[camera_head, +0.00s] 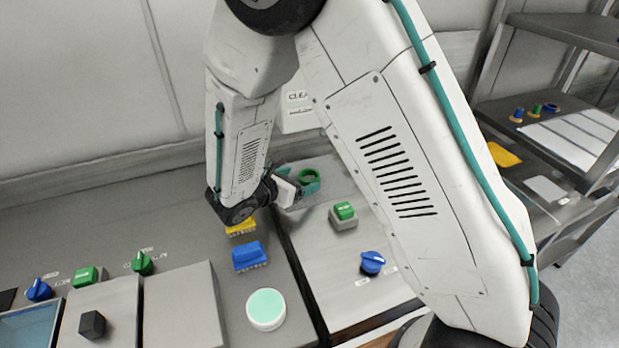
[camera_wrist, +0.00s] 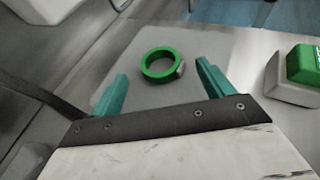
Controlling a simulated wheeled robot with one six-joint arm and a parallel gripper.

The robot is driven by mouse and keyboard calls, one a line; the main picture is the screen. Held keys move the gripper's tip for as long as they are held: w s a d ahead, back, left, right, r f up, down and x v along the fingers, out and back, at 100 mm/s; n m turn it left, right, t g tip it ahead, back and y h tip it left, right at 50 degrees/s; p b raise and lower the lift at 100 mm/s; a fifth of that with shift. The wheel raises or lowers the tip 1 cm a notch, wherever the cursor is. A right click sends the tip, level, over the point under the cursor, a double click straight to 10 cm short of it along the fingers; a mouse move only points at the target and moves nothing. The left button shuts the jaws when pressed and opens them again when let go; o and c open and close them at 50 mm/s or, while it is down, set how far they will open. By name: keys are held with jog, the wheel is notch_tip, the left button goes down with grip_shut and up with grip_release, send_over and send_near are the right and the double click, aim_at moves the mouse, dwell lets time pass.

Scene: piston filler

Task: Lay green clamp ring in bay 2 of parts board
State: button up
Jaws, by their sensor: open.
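The green clamp ring (camera_wrist: 147,72) lies flat on the grey surface in the wrist view, with a small grey metal piece on its right side. In the head view the ring (camera_head: 302,177) is at the far end of my gripper. My gripper (camera_wrist: 163,83) is open, its two teal fingers on either side of the ring with gaps. In the head view my gripper (camera_head: 303,190) is partly hidden by my arm. A board with pale strips and several small coloured parts is on the rack at the right (camera_head: 572,143); I cannot tell its bay numbers.
A green button on a grey block (camera_head: 343,216) stands right of the ring, with a blue knob (camera_head: 372,262) nearer. Blue (camera_head: 249,256) and yellow (camera_head: 240,227) connectors and a mint round button (camera_head: 266,308) are left of a dark seam.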

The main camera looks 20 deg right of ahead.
aim_at(315, 174)
jog(key=x, duration=0.3)
jog(key=shift+w+d+f, duration=0.15)
jog(key=shift+d, duration=0.15)
jog(key=c, duration=1.2)
